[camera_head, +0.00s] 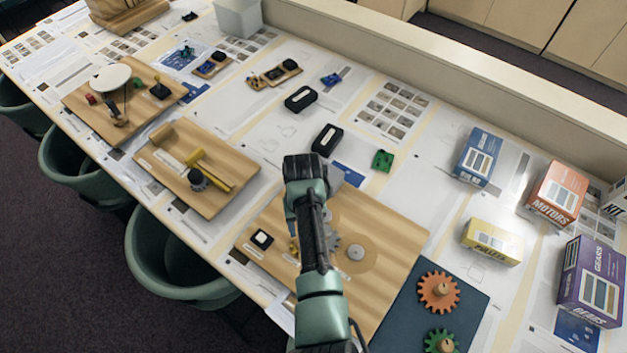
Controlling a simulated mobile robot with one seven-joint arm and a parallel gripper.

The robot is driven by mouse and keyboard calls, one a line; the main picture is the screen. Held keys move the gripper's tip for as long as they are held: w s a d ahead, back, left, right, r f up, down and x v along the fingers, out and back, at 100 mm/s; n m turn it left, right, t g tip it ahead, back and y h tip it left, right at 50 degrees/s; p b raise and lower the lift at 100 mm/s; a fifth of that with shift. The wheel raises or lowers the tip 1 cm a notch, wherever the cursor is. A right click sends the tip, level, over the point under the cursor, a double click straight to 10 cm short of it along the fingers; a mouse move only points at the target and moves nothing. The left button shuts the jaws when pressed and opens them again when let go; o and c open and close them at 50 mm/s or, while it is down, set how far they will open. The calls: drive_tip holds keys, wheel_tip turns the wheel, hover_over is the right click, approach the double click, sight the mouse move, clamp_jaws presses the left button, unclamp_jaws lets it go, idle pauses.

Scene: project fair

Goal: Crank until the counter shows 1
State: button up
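A wooden board (400,243) lies in front of me with a gear mechanism on it. A small black box with a white face (262,239), which looks like the counter, sits on its left part; its reading is too small to make out. A grey toothed gear (333,241) and a round wooden disc with a pale hub (355,252) show just right of my arm. A small yellow-brown part (293,246) shows left of my arm; I cannot tell whether it is the crank. My arm reaches over the board and hides its middle.
A dark mat (402,318) with an orange gear (438,291) and a green gear (440,341) lies at the lower right. Several boxes, including a purple one (592,280), stand at the right. Another wooden board (225,163) lies left. A low wall (450,75) runs along the back.

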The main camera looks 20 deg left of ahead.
drive_tip(key=shift+o, duration=0.7)
wheel_tip(320, 180, up, 8)
drive_tip(key=p, duration=0.7)
drive_tip(key=shift+r, duration=0.1)
